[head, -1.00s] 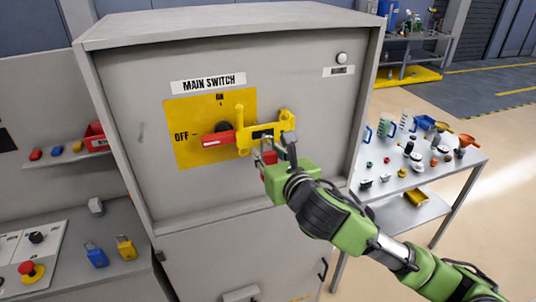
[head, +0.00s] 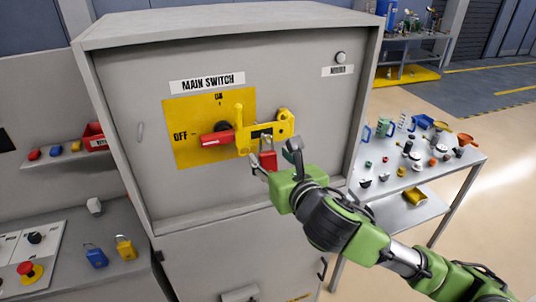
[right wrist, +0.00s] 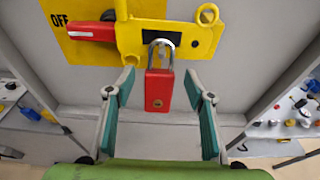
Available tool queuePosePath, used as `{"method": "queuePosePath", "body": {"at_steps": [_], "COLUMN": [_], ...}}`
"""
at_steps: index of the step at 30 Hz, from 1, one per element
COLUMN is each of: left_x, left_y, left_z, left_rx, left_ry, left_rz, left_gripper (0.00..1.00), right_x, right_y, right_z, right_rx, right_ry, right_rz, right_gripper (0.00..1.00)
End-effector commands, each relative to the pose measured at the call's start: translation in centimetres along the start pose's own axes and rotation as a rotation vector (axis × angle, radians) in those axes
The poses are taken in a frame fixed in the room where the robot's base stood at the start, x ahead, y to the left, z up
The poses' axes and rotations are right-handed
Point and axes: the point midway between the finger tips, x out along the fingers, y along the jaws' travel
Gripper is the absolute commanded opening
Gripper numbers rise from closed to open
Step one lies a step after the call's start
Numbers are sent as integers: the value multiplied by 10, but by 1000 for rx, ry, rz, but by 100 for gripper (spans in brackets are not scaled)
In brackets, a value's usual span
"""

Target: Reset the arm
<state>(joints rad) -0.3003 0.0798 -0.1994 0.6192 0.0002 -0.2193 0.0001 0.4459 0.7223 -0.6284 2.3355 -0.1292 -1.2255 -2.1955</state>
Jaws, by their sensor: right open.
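My right gripper (head: 276,160) is open and empty, just in front of and below the hasp on the grey cabinet. In the right wrist view the open fingers (right wrist: 160,115) stand on both sides of a red padlock (right wrist: 159,90), apart from it. The padlock (head: 267,160) hangs by its shackle from the yellow hasp (right wrist: 180,40). The yellow hasp (head: 271,131) sits beside the red switch handle (head: 217,138), which points left toward OFF. My left gripper is not in view.
A grey cabinet (head: 130,100) carries the switch. A side table (head: 440,175) with several small parts stands at right. Blue (head: 95,255) and yellow (head: 125,247) padlocks stand on the lower left bench. A red box (head: 95,136) is on the shelf. Open floor lies at far right.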

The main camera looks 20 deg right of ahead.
Motion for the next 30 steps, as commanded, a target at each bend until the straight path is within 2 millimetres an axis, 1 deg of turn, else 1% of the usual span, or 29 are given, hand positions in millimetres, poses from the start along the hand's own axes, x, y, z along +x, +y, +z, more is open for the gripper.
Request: {"method": "queuePosePath", "body": {"at_steps": [1,3,7,10,14,17,20,23,24,26,27,29,30], "left_x": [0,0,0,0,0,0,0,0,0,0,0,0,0], "left_y": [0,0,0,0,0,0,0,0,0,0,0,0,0], "left_z": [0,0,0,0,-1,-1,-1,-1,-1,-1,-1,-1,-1], "left_rx": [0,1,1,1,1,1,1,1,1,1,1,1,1], "left_ry": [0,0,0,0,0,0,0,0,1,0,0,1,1], "left_rz": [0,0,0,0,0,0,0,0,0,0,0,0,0], "left_gripper": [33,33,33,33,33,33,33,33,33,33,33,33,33], "right_x": [-9,-20,-35,-42,-44,-45,-47,-53,-56,-63,-68,-76,-83], "right_y": [0,0,0,0,0,1,3,5,5,5,5,4,4], "right_z": [0,-1,-1,0,-2,-12,-35,-71,-87,-111,-127,-151,-167], "right_rx": [-2,-2,-1,-1,6,80,268,552,678,867,991,1174,1296], "right_ry": [0,1,1,1,4,28,86,172,207,258,288,330,356], "right_rz": [1,1,1,1,-1,-2,-14,-57,-84,-135,-175,-248,-301], "right_gripper": [49,49,49,49,49,49,49,49,49,49,49,49,49]}}
